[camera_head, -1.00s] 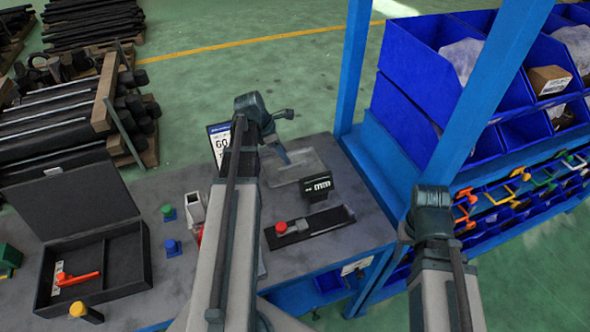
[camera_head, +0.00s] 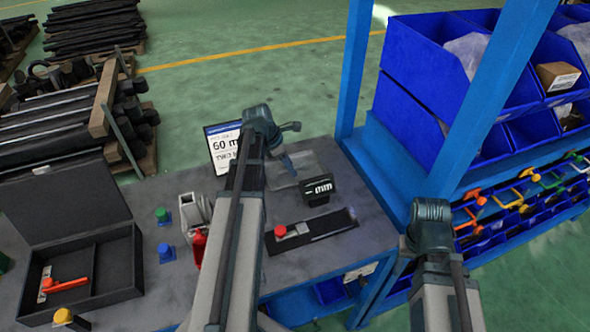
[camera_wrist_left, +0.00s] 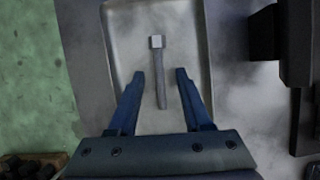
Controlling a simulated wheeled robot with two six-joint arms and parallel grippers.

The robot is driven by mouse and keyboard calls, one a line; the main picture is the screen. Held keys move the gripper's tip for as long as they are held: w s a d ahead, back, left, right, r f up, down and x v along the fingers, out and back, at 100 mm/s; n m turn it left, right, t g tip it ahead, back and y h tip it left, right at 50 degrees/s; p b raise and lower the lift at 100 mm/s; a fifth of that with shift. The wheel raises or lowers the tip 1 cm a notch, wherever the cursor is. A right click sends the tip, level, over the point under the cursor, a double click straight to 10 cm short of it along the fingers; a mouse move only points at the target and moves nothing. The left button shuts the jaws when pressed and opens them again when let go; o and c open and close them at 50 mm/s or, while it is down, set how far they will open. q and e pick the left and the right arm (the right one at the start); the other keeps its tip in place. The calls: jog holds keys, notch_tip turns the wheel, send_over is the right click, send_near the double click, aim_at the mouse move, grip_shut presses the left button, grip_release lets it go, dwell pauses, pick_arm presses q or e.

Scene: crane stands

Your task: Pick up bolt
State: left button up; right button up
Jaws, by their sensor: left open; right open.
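A grey metal bolt (camera_wrist_left: 159,80) with a square-looking head lies in a shallow pale tray (camera_wrist_left: 203,28) in the left wrist view. Its head points away from my gripper and its shank runs toward it. My left gripper (camera_wrist_left: 157,74) is open, one finger on each side of the shank, with nothing between its jaws held shut; how high it is above the bolt I cannot tell. In the head view the tray (camera_head: 313,163) is at the back of the bench, below my left wrist, and the bolt is not discernible. My right gripper is not seen.
A red-buttoned device (camera_head: 292,231) and an open black case (camera_head: 110,270) are on the bench. Blue shelving (camera_head: 425,85) rises at the right.

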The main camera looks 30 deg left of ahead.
pick_arm(q)
jog(key=shift+f, duration=0.2)
grip_shut()
dwell(1.3)
